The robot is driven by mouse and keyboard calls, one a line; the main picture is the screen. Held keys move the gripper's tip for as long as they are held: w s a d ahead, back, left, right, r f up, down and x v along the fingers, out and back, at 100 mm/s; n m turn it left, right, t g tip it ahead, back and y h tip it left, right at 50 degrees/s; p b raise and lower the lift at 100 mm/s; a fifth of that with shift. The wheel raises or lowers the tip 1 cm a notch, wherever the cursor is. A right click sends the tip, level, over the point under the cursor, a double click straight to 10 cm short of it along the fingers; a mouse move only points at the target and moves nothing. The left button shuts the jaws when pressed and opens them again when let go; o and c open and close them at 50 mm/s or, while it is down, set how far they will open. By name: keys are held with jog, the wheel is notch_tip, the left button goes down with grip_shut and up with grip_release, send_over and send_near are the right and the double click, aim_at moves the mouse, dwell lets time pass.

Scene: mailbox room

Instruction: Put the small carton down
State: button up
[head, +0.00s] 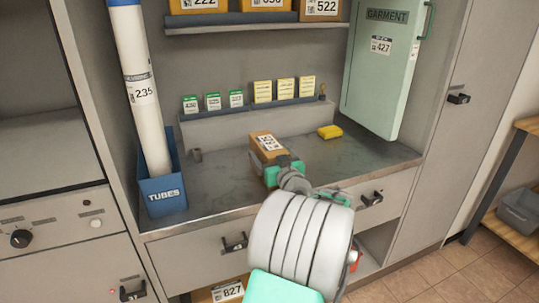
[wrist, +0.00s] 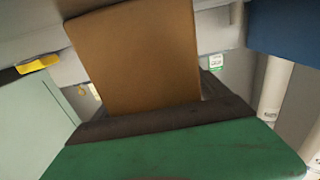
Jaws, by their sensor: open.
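The small carton (head: 267,146) is a brown box with a white label on the middle of the grey counter (head: 222,190). It looks upright and at rest there, though its underside is hidden. My gripper (head: 282,168), with green parts, is at the carton's near end. In the wrist view the carton's plain brown face (wrist: 135,60) rises behind the dark edge of my gripper (wrist: 160,118). The jaws are open. The fingers are mostly hidden, so I cannot tell whether they touch the carton.
A blue TUBES bin (head: 163,190) with a tall white tube (head: 141,95) stands left. A yellow item (head: 330,132) lies behind right, near the green GARMENT case (head: 383,70). Small green and yellow cards line a ledge (head: 245,127) behind.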

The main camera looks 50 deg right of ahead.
aim_at(268, 159)
jog(key=shift+s+r+p, duration=0.15)
jog(key=shift+r+p, duration=0.05)
jog(key=shift+p, duration=0.1)
jog(key=v, duration=1.1)
jog(key=shift+s+a+b, duration=0.3)
jog(key=shift+f, duration=0.15)
